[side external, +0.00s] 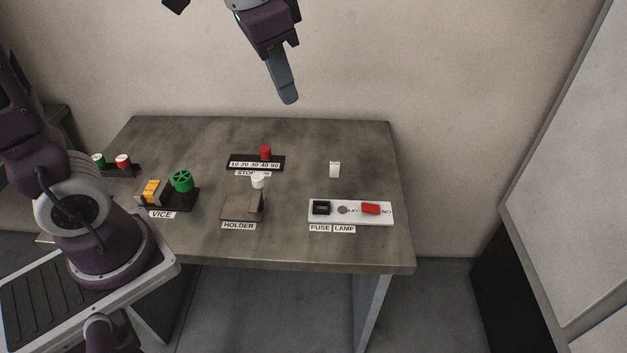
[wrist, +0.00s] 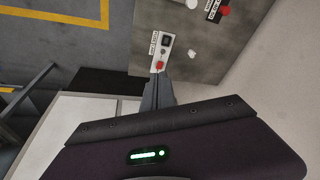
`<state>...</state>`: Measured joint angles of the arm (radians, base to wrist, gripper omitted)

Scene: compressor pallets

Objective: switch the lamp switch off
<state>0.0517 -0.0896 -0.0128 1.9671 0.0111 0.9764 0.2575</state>
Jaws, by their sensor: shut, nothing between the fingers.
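The lamp switch is a red rocker (side external: 370,209) on the right part of a white panel (side external: 333,218) near the table's front right. Lettering shows on both sides of the rocker, and a label reading LAMP (side external: 344,229) is below the panel. The red rocker also shows in the wrist view (wrist: 160,65), just beyond my fingertips in the picture. My gripper (side external: 289,99) is shut and empty, high above the back of the table and well apart from the switch. It shows in the wrist view too (wrist: 158,78).
The same panel holds a black fuse socket (side external: 321,207) and a grey round part (side external: 342,210). A white block (side external: 334,169) stands behind it. A holder (side external: 242,206), a vice (side external: 167,196) and a stop slider with a red knob (side external: 265,153) are to the left.

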